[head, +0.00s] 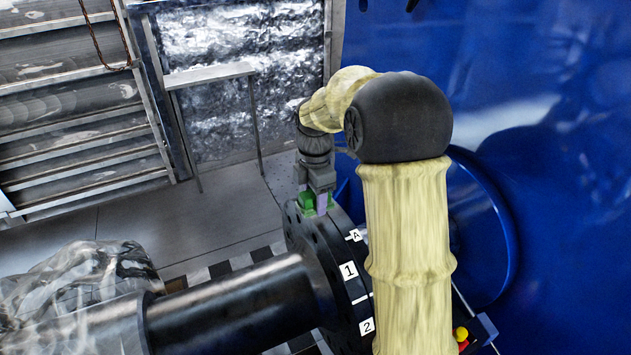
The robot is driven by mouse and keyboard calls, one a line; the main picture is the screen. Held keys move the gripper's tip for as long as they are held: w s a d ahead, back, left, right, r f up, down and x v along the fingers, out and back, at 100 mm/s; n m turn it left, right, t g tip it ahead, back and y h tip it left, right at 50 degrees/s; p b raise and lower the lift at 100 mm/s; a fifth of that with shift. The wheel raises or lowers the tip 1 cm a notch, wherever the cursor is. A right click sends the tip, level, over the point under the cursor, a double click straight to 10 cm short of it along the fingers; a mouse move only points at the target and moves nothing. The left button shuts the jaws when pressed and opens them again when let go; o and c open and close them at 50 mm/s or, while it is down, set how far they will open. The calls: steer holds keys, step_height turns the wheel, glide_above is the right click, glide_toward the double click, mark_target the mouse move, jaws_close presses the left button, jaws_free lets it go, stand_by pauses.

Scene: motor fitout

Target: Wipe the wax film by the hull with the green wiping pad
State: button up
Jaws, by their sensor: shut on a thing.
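My gripper (316,196) points down in the middle of the head view. It is shut on the green wiping pad (306,203), of which only small green parts show between and beside the fingers. The pad is at the top rim of the black flange (322,258); I cannot tell whether it touches. The blue hull (560,200) fills the right side. I cannot make out the wax film; my arm hides part of the flange and the hull side.
A thick black shaft (235,303) runs left from the flange, which bears white labels A, 1 and 2. Crumpled clear plastic (85,285) covers something at lower left. A metal frame (210,75) stands behind. Red and yellow parts (460,335) sit at lower right.

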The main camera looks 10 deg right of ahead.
step_height(320, 180, up, 2)
steer(key=shift+p, duration=0.55)
steer(key=shift+d+r, duration=0.15)
steer(key=shift+a, duration=0.3)
steer(key=shift+s+d, duration=0.15)
